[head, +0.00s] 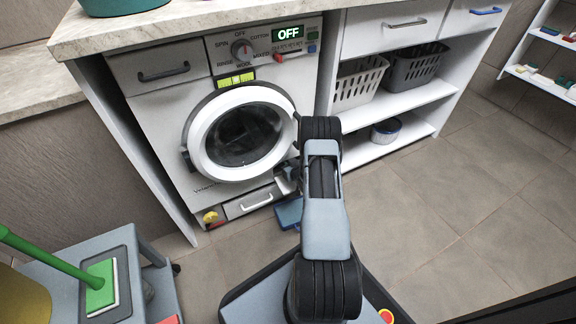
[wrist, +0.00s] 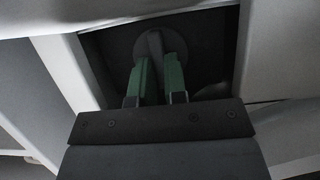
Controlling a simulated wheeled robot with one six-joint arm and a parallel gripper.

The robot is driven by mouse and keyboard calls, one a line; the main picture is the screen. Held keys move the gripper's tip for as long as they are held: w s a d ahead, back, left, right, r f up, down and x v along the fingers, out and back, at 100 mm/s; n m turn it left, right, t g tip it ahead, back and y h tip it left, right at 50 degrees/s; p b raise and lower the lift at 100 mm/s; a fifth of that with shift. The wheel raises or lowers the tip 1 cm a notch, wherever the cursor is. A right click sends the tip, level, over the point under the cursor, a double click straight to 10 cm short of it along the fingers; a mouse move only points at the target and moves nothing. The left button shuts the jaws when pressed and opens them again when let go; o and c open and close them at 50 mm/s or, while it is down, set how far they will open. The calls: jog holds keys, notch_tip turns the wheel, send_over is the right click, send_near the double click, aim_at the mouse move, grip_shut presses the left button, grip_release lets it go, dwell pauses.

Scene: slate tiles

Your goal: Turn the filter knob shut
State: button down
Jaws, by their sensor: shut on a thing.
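The filter knob (wrist: 154,43) is a dark grey round disc with a raised ridge, set in a dark square recess in the wrist view. My gripper (wrist: 158,72) has green fingers, one on each side of the ridge, shut on it. The ridge looks roughly upright from this angle. In the head view my gripper (head: 287,178) is low at the washing machine's (head: 165,140) bottom right corner. The knob is hidden there behind my arm and gripper.
A blue flat piece (head: 289,213) lies low below my gripper. A pale drawer handle (head: 257,203) and a yellow-and-red part (head: 211,217) are along the machine's base. A grey cart (head: 70,275) stands at left. The tiled floor at right is clear.

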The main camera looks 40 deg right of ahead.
jog(key=m+y, duration=0.1)
jog(key=m, duration=0.1)
jog(key=m+t+y, duration=0.1)
jog(key=m, duration=0.1)
jog(key=shift+d+f+y, duration=0.1)
jog(key=shift+d+y, duration=0.25)
jog(key=shift+y, duration=0.05)
jog(key=m+y, duration=0.1)
jog(key=m, duration=0.1)
jog(key=m+t+y, duration=0.1)
jog(key=m, duration=0.1)
jog(key=shift+d+f, duration=0.2)
jog(key=shift+m, duration=0.3)
dwell(0.5)
jog(key=c, duration=1.2)
grip_release()
jog(key=shift+o, duration=0.2)
jog(key=shift+s, duration=0.1)
jog(key=p+v, duration=0.5)
jog(key=v, duration=0.8)
jog(key=shift+s+d, duration=0.2)
jog(key=shift+s, duration=0.2)
jog(key=shift+f, duration=0.1)
